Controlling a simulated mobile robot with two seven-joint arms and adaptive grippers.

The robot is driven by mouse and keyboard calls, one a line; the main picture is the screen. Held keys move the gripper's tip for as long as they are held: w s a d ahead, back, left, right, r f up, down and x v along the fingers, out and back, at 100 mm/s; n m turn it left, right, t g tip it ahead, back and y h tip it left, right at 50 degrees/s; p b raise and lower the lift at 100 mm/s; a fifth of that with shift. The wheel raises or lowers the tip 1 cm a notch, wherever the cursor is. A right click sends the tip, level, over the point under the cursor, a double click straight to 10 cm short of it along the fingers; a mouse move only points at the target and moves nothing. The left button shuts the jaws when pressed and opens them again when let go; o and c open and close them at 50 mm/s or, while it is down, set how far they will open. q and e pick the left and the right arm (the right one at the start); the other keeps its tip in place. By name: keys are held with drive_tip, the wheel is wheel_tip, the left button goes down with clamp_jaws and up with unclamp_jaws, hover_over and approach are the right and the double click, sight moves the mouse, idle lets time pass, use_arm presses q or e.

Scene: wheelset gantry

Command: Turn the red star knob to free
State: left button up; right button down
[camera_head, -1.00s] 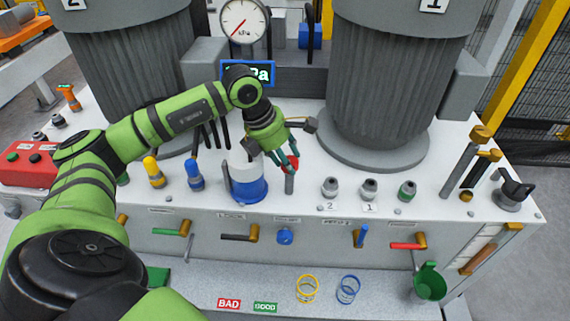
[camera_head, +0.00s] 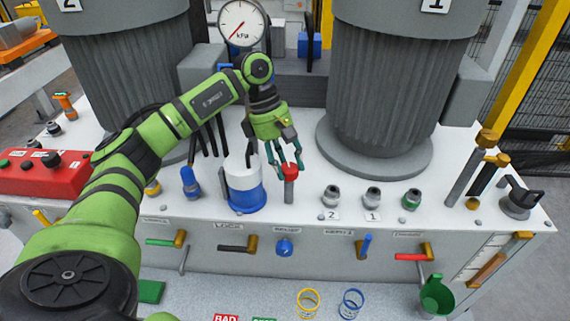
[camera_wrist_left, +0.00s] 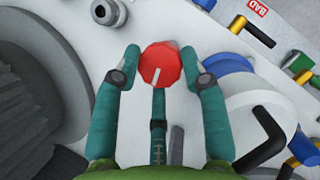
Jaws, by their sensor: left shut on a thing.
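The red star knob (camera_head: 290,170) sits on top of a short grey post on the white deck, between the white and blue cup and the numbered fittings. My left gripper (camera_head: 286,166) reaches down to it from behind and is closed on it. In the left wrist view, the red knob (camera_wrist_left: 161,65) lies between the two teal fingertips (camera_wrist_left: 160,56), and a pale line shows on its face. Whether it has turned cannot be told. My right gripper is not in view.
The white and blue cup (camera_head: 246,199) with a black handle stands close left of the knob. Grey fittings (camera_head: 331,196) stand to the right. A large ribbed cylinder (camera_head: 385,95) rises behind right. Colored handles line the front panel (camera_head: 200,240).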

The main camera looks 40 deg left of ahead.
use_arm(q)
drive_tip(key=shift+d+m+g, duration=0.3)
drive_tip(key=shift+m+g, duration=0.1)
drive_tip(key=shift+m, duration=0.7)
drive_tip(key=shift+f, duration=0.15)
drive_tip(key=o, duration=1.1)
drive_tip(key=shift+d, duration=0.1)
drive_tip(key=shift+r, duration=0.2)
drive_tip(key=v, duration=0.7)
drive_tip(key=shift+r, duration=0.25)
